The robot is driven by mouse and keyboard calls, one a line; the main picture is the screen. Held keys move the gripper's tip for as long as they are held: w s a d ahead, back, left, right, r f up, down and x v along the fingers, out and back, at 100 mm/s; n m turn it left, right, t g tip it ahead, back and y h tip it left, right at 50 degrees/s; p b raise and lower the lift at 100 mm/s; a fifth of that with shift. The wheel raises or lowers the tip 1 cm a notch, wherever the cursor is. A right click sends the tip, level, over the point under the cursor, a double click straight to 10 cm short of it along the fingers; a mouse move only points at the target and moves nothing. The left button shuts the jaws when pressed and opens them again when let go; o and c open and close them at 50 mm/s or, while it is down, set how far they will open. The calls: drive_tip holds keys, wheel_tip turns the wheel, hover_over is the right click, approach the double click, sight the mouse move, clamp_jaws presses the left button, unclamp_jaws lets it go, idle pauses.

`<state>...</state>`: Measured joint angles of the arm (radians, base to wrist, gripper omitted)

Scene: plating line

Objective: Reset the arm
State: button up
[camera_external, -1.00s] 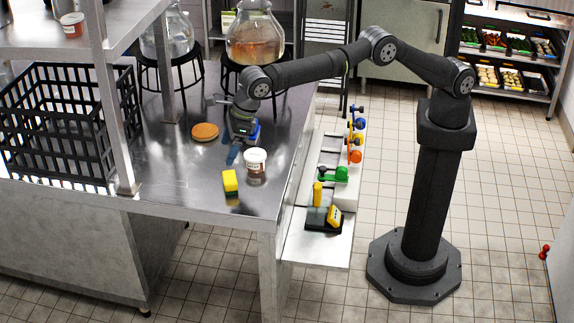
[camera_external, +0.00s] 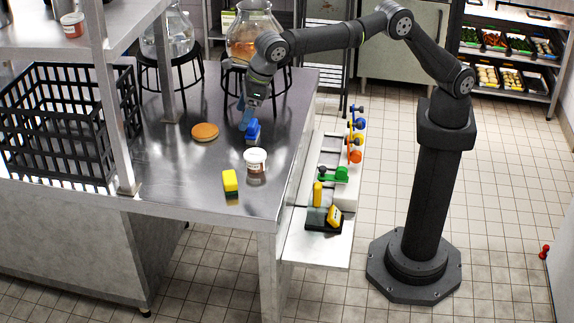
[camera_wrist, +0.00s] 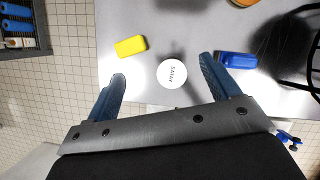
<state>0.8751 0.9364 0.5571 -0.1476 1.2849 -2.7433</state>
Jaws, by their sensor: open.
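My gripper (camera_external: 247,117) is raised above the steel table, with its blue fingers pointing down. In the wrist view my gripper (camera_wrist: 158,82) has its two blue fingers wide apart with nothing held between them. A white tub (camera_external: 255,161) with a dark label stands upright on the table below. Its white lid (camera_wrist: 172,74), lettered "SATAY", shows between and beyond the fingertips in the wrist view. A blue object (camera_external: 252,131) sits on the table just below my gripper, apart from the fingers in the wrist view (camera_wrist: 238,60).
A yellow sponge (camera_external: 230,181) and a round orange-brown item (camera_external: 205,132) lie on the table (camera_external: 180,185). A black crate (camera_external: 70,125) stands at left. Glass vessels (camera_external: 253,35) on black stands are at the back. A side shelf (camera_external: 315,250) holds coloured items.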

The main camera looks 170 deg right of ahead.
drive_tip(key=w+a+m+g, duration=0.1)
drive_tip(key=w+a+m, duration=0.2)
drive_tip(key=a, duration=1.7)
drive_tip(key=shift+w, duration=0.5)
